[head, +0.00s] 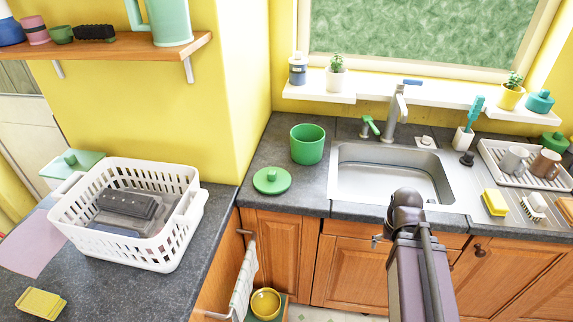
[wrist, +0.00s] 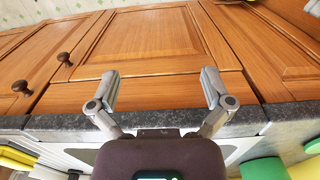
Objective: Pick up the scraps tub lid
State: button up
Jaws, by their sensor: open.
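A round green lid with a knob (head: 272,180) lies flat on the dark counter left of the sink in the head view. It sits just in front of an open green tub (head: 307,144), apart from it. My gripper (wrist: 161,85) is open and empty in the wrist view, its fingers spread in front of the wooden cabinet doors. In the head view my arm hides most of it, in front of the sink and right of the lid. Green shapes (wrist: 265,169) show at the wrist view's lower right; I cannot tell which is the lid.
A white basket (head: 130,245) with dark containers stands on the left counter. An open door with a towel (head: 243,280) juts below the counter.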

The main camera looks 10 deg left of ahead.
aim_at(271, 180)
jog(key=z, duration=0.1)
jog(key=k, duration=0.5)
jog(key=u, duration=0.7)
jog(key=i, duration=0.7)
jog(key=u, duration=0.2)
